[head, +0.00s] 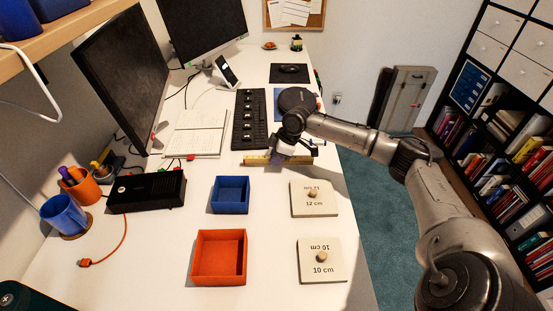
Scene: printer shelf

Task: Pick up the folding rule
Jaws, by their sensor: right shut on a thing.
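The folding rule (259,160) is a yellow bar lying crosswise near the middle of the desk, below the black keyboard. Its right part passes under my right gripper (287,157), which is shut on it from above. The jaws and the middle of the rule are partly hidden by the wrist. I cannot tell whether the rule touches the desk or is slightly raised. My left gripper is not in view.
A blue tray (231,195) and an orange tray (219,257) stand below the rule. Two knobbed plates marked 12 cm (325,205) and 10 cm (335,270) lie at right. A keyboard (248,120), notebook (197,134) and black box (147,192) are nearby.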

